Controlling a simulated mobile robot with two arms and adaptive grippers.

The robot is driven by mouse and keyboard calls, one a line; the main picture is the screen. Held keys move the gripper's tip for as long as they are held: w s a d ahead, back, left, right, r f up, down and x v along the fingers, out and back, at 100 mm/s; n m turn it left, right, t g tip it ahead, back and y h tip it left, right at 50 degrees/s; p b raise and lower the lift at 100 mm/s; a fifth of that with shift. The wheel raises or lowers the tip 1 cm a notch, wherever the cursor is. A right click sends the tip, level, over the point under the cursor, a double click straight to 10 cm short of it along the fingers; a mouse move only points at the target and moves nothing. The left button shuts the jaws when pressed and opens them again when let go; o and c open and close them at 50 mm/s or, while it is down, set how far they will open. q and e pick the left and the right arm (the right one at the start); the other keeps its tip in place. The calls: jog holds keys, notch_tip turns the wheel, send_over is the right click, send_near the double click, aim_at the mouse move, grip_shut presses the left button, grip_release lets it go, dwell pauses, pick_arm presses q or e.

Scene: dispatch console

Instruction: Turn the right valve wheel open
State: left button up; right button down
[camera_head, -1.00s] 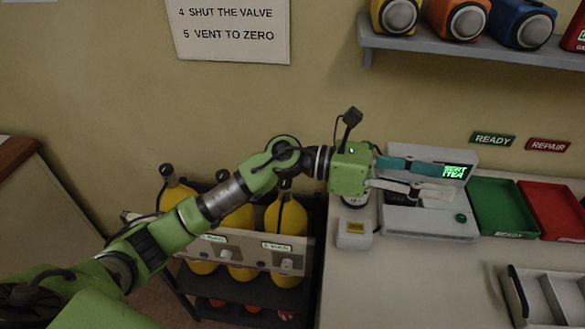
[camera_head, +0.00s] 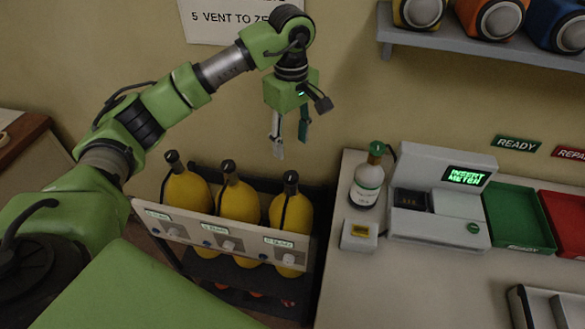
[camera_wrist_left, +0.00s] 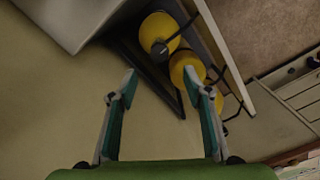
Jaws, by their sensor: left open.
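Three yellow cylinders stand in a dark rack in the head view: left (camera_head: 190,188), middle (camera_head: 240,203) and right (camera_head: 295,211). Each has a black top; the right one's black top (camera_head: 290,178) stands upright. A pale front panel (camera_head: 255,243) carries green-edged labels and small grey knobs, one (camera_head: 288,259) below the right cylinder. I cannot tell which part is the valve wheel. My left gripper (camera_head: 290,137) points down, open and empty, above the right cylinder and apart from it. In the left wrist view, the open fingers (camera_wrist_left: 160,82) are near a yellow cylinder (camera_wrist_left: 157,30). My right gripper is out of view.
Right of the rack is a pale counter (camera_head: 365,295) with a green-capped bottle (camera_head: 368,178), a small box (camera_head: 359,236) and a meter console (camera_head: 440,180) reading "INSERT METER". A green tray (camera_head: 515,215) and a red tray (camera_head: 568,218) lie beyond. A shelf (camera_head: 480,48) hangs above.

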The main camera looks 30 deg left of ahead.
aim_at(292, 176)
pick_arm(q)
notch_tip(292, 176, down, 10)
jog(key=p, duration=0.3)
jog(key=shift+r, duration=0.1)
jog(key=shift+f, duration=0.75)
jog(key=c, duration=1.1)
